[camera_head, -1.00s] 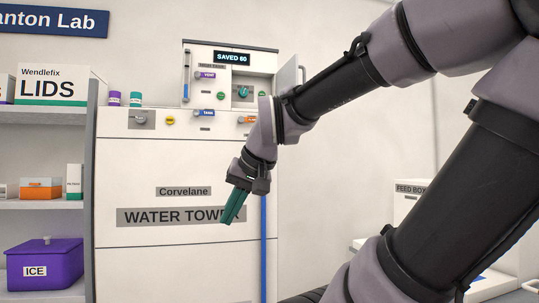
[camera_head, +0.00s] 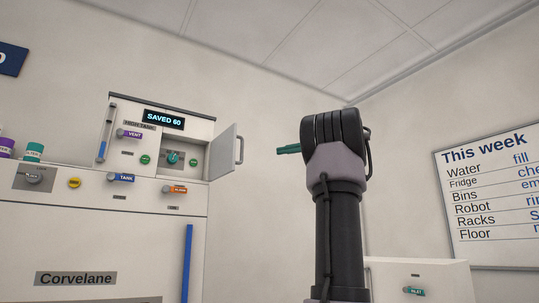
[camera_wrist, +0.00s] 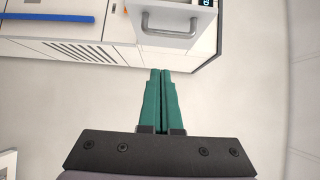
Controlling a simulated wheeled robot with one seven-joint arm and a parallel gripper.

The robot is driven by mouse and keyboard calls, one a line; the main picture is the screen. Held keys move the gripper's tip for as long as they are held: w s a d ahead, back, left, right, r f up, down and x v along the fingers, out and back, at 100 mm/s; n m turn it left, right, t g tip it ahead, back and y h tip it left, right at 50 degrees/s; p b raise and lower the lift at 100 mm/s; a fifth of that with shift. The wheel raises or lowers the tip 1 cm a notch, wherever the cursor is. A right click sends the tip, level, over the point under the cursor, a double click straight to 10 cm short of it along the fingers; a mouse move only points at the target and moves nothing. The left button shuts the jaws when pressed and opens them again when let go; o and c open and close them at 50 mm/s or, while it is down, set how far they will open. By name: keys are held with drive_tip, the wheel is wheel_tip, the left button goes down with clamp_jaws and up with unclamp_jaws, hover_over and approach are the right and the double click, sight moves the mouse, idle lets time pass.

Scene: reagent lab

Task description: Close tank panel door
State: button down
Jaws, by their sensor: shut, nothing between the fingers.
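The tank panel door (camera_head: 224,152) is a light grey panel with a grey bar handle (camera_head: 240,149), hinged at the right side of the water tower's top unit. It stands swung open to the right, and the recess (camera_head: 176,158) with a teal knob is exposed. My gripper (camera_head: 281,150) is shut and empty, to the right of the door and apart from it, its green fingers pointing left. In the wrist view the shut green fingers (camera_wrist: 160,72) point at the door handle (camera_wrist: 170,30), with a gap between.
The water tower (camera_head: 90,235) has several valves and a screen reading SAVED 60 (camera_head: 164,119). A whiteboard (camera_head: 490,190) hangs on the right wall. A white cabinet (camera_head: 420,270) stands low at right.

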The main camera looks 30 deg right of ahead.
drive_tip(key=s+a+x, duration=0.1)
drive_tip(key=x, duration=1)
drive_tip(key=shift+a+r, duration=0.4)
drive_tip(key=shift+r, duration=0.25)
